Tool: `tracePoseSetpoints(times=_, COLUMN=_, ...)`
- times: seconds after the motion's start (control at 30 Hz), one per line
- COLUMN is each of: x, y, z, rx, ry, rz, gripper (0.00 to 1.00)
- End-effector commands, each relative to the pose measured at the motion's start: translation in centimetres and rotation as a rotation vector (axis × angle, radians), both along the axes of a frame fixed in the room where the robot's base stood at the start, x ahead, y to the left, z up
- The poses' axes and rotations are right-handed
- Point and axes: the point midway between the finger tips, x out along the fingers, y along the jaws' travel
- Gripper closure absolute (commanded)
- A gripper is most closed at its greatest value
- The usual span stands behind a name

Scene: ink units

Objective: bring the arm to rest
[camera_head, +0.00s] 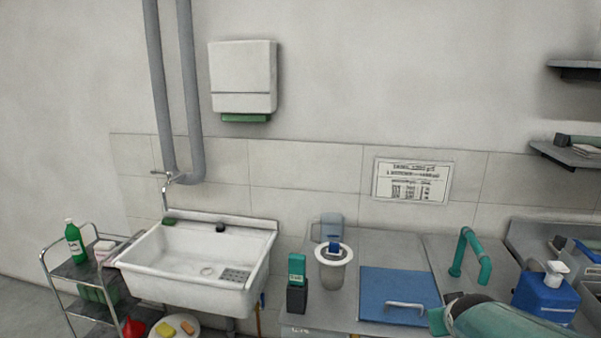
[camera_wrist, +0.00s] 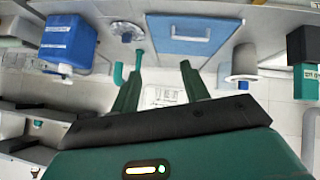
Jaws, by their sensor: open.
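My gripper (camera_wrist: 162,60) is open. Its two green fingers stand apart with nothing between them in the wrist view, which shows the room upside down. In the head view my green arm (camera_head: 497,321) comes in at the lower right, in front of the counter. A small green part of my gripper (camera_head: 437,320) shows near the front of the blue panel; the rest is hidden or cut off by the frame.
The blue panel with a handle (camera_head: 398,292), a white-rimmed cup (camera_head: 333,272) and a teal tap (camera_head: 470,253) are on the counter. A blue container (camera_head: 546,297) stands close behind my arm. A sink (camera_head: 195,265) and trolley (camera_head: 88,270) are left.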

Motion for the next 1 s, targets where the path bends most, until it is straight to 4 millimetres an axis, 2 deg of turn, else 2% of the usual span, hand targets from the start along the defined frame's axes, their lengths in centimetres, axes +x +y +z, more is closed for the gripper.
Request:
tracePoseSetpoints(times=0.03, x=-1.2, y=2.0, z=1.2, rx=0.020, ry=0.012, rz=0.005, gripper=0.55)
tracePoseSetpoints(times=0.1, x=-3.1, y=4.4, z=2.2, rx=0.056, ry=0.041, rz=0.004, gripper=0.55)
tracePoseSetpoints(times=0.3, x=-9.6, y=11.0, z=4.1, rx=0.173, ry=0.139, rz=0.034, gripper=0.55)
tracePoseSetpoints(times=0.4, x=-12.9, y=13.7, z=4.5, rx=0.229, ry=0.192, rz=0.060, gripper=0.55)
tracePoseSetpoints(times=0.5, x=-15.3, y=15.4, z=4.6, rx=0.268, ry=0.233, rz=0.083, gripper=0.55)
tracePoseSetpoints(times=0.63, x=-16.9, y=16.4, z=4.6, rx=0.293, ry=0.263, rz=0.097, gripper=0.55)
tracePoseSetpoints(times=1.0, x=-16.9, y=16.4, z=4.6, rx=0.294, ry=0.266, rz=0.097, gripper=0.55)
